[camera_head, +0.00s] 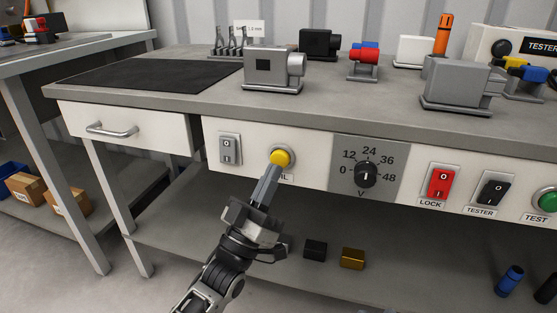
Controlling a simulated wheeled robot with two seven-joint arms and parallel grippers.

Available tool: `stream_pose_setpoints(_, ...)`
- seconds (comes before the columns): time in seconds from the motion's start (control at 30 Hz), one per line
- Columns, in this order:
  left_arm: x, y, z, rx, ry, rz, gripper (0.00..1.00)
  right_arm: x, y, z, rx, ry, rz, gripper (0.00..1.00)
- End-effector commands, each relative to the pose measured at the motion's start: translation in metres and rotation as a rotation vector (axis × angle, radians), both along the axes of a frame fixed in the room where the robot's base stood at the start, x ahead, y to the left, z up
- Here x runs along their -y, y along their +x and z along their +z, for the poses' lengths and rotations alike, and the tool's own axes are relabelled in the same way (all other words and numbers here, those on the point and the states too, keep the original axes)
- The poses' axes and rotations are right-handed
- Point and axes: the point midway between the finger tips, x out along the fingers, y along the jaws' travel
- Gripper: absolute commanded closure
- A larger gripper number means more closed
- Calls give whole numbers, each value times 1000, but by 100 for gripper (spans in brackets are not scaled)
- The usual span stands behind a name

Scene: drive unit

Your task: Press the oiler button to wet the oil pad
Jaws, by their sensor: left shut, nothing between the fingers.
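The yellow oiler button (280,158) sits on the white front panel of the workbench, above a label that my gripper partly covers. My left gripper (272,168) is shut and empty, its fingertips at the lower edge of the button. I cannot tell whether they touch it or whether the button is pushed in. I cannot make out the oil pad for certain; a dark flat mat (150,74) lies on the bench top at the left. My right gripper is not in view.
A grey switch (230,149) is left of the button and a black dial (366,174) is right of it. A red lock switch (440,183), a tester switch (490,193) and a green test button (547,201) follow. Small blocks lie on the shelf below.

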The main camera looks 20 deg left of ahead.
Motion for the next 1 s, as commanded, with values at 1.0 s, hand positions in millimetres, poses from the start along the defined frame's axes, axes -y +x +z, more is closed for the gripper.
stream_pose_setpoints(1.0,-2,-60,0,1,0,1,100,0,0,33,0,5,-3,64)
